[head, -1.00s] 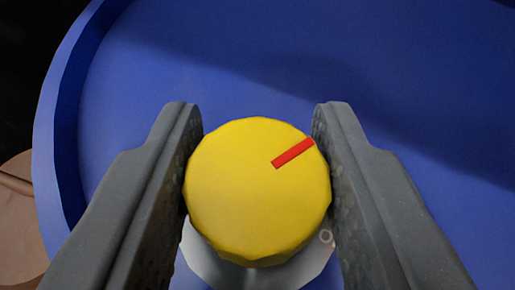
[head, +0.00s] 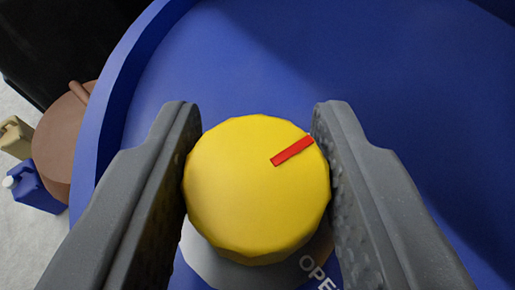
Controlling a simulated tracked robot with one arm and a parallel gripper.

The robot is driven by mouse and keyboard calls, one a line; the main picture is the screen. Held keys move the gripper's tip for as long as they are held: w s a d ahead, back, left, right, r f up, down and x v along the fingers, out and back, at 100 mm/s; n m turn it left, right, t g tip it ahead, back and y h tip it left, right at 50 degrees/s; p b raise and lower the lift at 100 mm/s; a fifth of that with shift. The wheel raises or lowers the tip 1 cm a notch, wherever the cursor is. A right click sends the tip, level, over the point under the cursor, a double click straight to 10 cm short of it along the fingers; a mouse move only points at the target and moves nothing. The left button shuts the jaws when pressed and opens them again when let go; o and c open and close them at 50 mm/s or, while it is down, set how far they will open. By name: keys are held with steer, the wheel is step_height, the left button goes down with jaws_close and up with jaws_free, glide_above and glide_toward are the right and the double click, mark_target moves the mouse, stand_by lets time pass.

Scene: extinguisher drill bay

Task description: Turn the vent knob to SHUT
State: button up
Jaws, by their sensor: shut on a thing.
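The vent knob (head: 255,195) is a round yellow knob with a red mark (head: 292,151) that points to the upper right in the head view. My gripper (head: 257,150) is shut on the knob, one grey finger on its left side and one on its right. A pale plate (head: 215,265) shows under the knob. White letters reading "OPE" (head: 318,273) show at its lower right, cut off by my right finger. A SHUT label is not in view.
The knob stands on a broad blue round surface (head: 330,60) with a raised rim (head: 125,85) at the left. Beyond the rim are a brown round object (head: 65,145), a blue jug (head: 35,190) and a tan jug (head: 14,140) on a pale floor.

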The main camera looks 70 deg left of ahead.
steer(key=shift+w+d+r+n, duration=0.1)
steer(key=shift+r+n, duration=0.05)
steer(key=shift+n, duration=0.25)
stand_by(0.3)
steer(key=o, duration=1)
steer(key=shift+g, duration=0.3)
steer(key=b+v, duration=0.1)
steer(key=v, duration=0.3)
steer(key=b+v, duration=0.1)
steer(key=v, duration=0.4)
steer(key=b+v, duration=0.1)
steer(key=v, duration=0.3)
steer(key=shift+d+f+b, duration=0.2)
steer(key=shift+d+b, duration=0.15)
steer(key=shift+b, duration=0.05)
